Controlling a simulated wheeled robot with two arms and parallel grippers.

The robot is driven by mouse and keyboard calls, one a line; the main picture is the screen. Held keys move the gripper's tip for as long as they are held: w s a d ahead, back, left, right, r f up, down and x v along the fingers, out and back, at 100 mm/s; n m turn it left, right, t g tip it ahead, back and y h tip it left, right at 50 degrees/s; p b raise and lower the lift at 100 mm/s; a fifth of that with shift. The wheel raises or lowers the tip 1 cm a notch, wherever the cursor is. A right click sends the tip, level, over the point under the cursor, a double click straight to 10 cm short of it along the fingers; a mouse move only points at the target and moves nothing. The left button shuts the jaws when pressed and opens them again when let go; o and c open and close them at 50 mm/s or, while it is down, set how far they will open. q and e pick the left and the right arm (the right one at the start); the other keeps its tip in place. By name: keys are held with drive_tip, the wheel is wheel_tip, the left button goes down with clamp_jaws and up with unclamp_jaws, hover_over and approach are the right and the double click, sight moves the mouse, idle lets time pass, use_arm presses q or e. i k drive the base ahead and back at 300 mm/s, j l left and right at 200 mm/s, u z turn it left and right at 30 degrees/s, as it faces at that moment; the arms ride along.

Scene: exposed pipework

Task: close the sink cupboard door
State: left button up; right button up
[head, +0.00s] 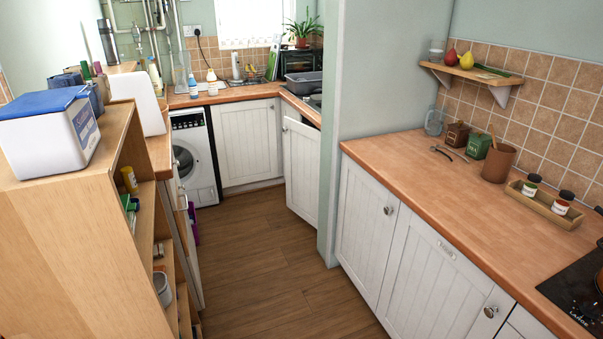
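The sink cupboard door (301,172) is a white panelled door beyond the tall pale wall end, under the right-hand run of the far worktop. It seems to stand ajar, swung out from the cabinet front, with a dark gap along its top. Its right side and part of the cupboard are hidden behind the wall end. The sink itself is mostly hidden; a grey basin (303,86) shows above on the worktop. Neither of my grippers is in view.
Wooden floor (250,260) runs clear up to the door. A wooden shelf unit (75,240) stands close on the left. The wall end (345,130) and a white-doored counter (450,195) bound the right. A washing machine (194,155) stands at the back.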

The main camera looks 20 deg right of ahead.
sight(303, 142)
drive_tip(key=i+l+z, duration=0.25)
drive_tip(key=i, duration=0.2)
drive_tip(key=i+z, duration=0.25)
drive_tip(key=i, duration=0.2)
drive_tip(key=i+l+u, duration=0.25)
drive_tip(key=i, duration=0.45)
drive_tip(key=i+l+u, duration=0.25)
drive_tip(key=i, duration=0.5)
drive_tip(key=i+l+u, duration=0.2)
drive_tip(key=i+l, duration=0.15)
drive_tip(key=i, duration=0.3)
drive_tip(key=i+l+u, duration=0.25)
drive_tip(key=i+l, duration=0.3)
drive_tip(key=i, duration=0.1)
